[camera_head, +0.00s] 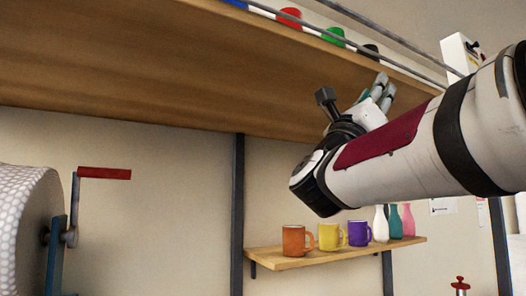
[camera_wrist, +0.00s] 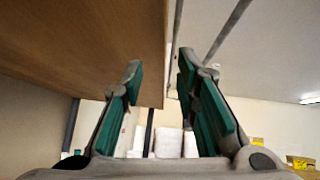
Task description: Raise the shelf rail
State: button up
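The shelf rail shows in the head view as thin grey bars along the front of the high wooden shelf, an upper bar (camera_head: 390,36) and a lower bar (camera_head: 350,43). In the wrist view one bar (camera_wrist: 178,22) runs close beside the shelf edge and another bar (camera_wrist: 232,25) slants farther right. My gripper (camera_head: 384,90) is raised by the shelf's front edge, near the right part of the rail. In the wrist view its two green-padded fingers (camera_wrist: 159,68) are apart, with nothing held between them. I cannot tell whether a finger touches the rail.
The wooden shelf (camera_head: 150,60) overhangs on the left, with red (camera_head: 289,17), green (camera_head: 333,36) and black (camera_head: 370,50) items behind the rail. A lower shelf (camera_head: 340,254) holds mugs and bottles. A roll with a red-handled crank (camera_head: 104,173) stands left.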

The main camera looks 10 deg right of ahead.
aim_at(427, 54)
jog(key=s+d+r+m+g+h+p, duration=0.1)
jog(key=d+r+m+g, duration=0.1)
jog(key=d+m+g, duration=0.1)
jog(key=d+r+m+g+h+p, duration=0.1)
jog(key=d+r+m+g, duration=0.2)
jog(key=d+m+g, duration=0.1)
jog(key=s+d+r+m+g+p, duration=0.1)
jog(key=d+r+m+g, duration=0.1)
jog(key=d+m+g, duration=0.2)
jog(key=shift+s+d+r+m+h, duration=0.2)
jog(key=shift+s+r+m+h, duration=0.1)
jog(key=shift+s+r+h, duration=0.1)
grip_shut()
